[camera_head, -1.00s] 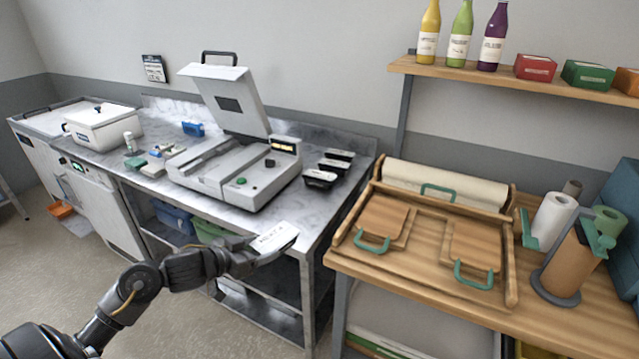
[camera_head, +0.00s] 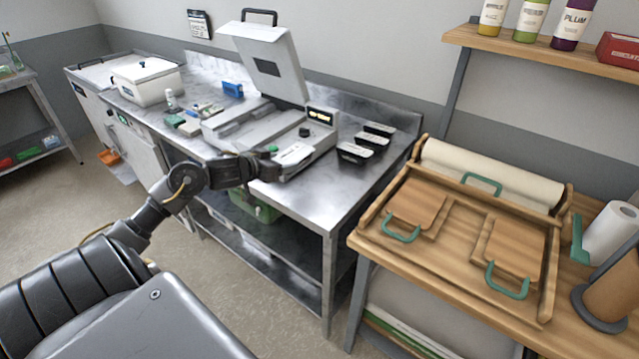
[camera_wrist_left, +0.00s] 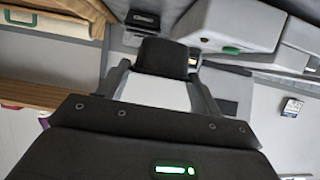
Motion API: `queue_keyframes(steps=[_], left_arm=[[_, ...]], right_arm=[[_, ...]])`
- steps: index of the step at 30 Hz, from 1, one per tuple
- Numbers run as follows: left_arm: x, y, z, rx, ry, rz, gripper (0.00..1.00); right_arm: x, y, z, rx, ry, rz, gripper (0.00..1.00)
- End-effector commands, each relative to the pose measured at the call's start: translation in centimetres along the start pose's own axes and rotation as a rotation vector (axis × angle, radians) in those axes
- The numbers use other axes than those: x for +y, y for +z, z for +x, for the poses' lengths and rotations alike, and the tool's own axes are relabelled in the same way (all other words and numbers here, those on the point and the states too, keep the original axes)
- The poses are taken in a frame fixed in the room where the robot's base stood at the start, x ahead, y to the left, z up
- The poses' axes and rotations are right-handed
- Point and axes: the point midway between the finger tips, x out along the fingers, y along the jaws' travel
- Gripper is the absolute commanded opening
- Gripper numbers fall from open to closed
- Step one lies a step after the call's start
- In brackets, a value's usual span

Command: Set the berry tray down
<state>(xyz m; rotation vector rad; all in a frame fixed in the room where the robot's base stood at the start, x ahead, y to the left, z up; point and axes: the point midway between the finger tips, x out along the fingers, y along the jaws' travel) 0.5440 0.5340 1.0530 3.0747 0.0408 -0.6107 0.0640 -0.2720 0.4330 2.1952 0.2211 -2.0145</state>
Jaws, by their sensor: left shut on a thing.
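My left gripper (camera_head: 270,166) reaches over the steel bench (camera_head: 345,190), in front of the open-lidded sealing machine (camera_head: 228,126). It is shut on a flat, white-topped piece (camera_head: 294,153), which I take for the berry tray. In the left wrist view the white piece (camera_wrist_left: 155,92) sits between the two fingers. No berries can be made out. I cannot tell whether the piece touches the machine's front or hangs just above it. My right gripper is in neither view.
Several black trays (camera_head: 354,153) stand right of the machine. A white lidded box (camera_head: 146,82) and small items (camera_head: 180,121) are on the left. The bench's front right corner is bare. A wooden table with green-handled boards (camera_head: 415,205) stands to the right.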

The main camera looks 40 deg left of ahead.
Motion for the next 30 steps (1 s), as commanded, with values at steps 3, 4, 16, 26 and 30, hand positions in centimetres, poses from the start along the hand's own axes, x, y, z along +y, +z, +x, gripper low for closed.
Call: queue_keyframes(steps=[3, 4, 16, 26, 30], left_arm=[[2.8, 0.2, 2.2, 0.005, 0.005, -0.006, 0.39], [3.3, 0.7, 2.8, 0.002, 0.005, -0.006, 0.39], [6.2, 4.1, 6.4, 0.003, 0.002, 0.0, 0.39], [7.0, 6.5, 7.9, -0.002, 0.003, -0.001, 0.39], [6.9, 7.5, 8.4, 0.001, 0.003, 0.001, 0.39]], right_arm=[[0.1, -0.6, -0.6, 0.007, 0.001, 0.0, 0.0], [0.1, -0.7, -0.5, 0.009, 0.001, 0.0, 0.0], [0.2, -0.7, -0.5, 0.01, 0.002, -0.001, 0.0], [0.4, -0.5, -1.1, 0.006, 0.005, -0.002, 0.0], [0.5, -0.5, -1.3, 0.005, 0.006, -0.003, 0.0]])
